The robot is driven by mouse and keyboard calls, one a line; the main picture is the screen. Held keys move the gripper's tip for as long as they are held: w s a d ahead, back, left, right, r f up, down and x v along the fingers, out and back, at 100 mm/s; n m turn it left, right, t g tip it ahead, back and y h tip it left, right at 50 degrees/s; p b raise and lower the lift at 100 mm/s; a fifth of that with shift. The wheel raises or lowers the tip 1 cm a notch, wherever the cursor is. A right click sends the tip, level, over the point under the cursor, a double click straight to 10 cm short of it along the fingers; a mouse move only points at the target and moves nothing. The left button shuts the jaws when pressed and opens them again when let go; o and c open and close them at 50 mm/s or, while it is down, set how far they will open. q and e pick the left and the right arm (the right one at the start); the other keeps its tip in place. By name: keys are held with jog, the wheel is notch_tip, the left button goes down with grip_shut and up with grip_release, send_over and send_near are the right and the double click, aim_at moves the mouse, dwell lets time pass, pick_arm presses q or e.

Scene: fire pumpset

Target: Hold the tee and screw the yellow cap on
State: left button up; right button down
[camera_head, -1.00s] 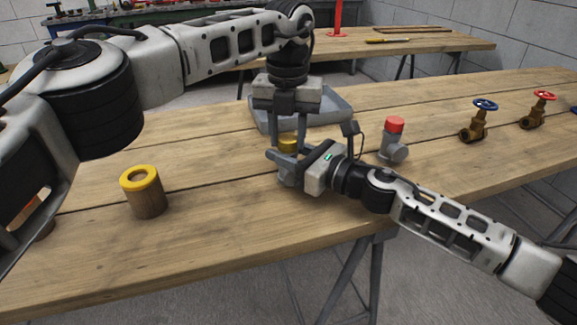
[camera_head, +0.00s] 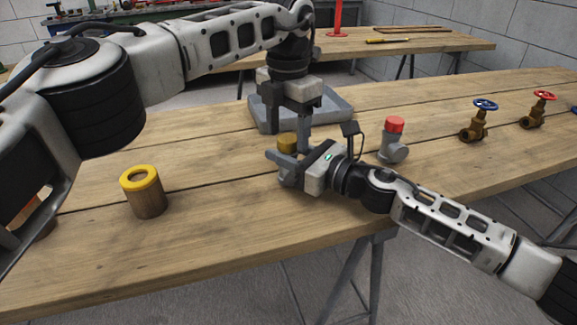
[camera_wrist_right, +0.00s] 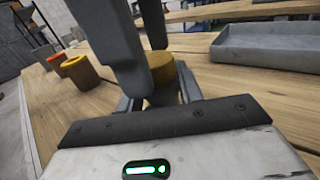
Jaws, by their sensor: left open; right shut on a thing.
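My right gripper (camera_head: 287,163) is shut on the tee, which is largely hidden by the jaws. My left gripper (camera_head: 288,131) points down from above, open, its fingers at the cap. The right wrist view shows the cap (camera_wrist_right: 162,68) partly behind my left gripper's dark fingers (camera_wrist_right: 140,60). Whether those fingers touch the cap cannot be told.
A grey tray (camera_head: 335,107) lies behind the grippers. A grey fitting with a red cap (camera_head: 394,126) stands to the right, with a blue-wheeled valve (camera_head: 478,122) and red-wheeled valve (camera_head: 538,110) beyond. A yellow-topped cylinder (camera_head: 144,192) stands on the left.

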pick_arm(q)
notch_tip(320, 180, up, 6)
jog(key=shift+s+r, duration=0.1)
jog(key=shift+r, duration=0.15)
pick_arm(e)
jog(key=shift+f, duration=0.25)
jog(key=c, duration=0.9)
grip_release()
jog(key=shift+o, duration=0.2)
jog(key=shift+r, duration=0.1)
jog(key=shift+r, duration=0.1)
pick_arm(q)
jog(key=shift+f+b, duration=0.9)
jog(key=shift+f, duration=0.05)
pick_arm(e)
jog(key=v, duration=1.5)
jog(key=shift+s, duration=0.1)
jog(key=shift+s+d, duration=0.25)
jog(key=shift+d, duration=0.1)
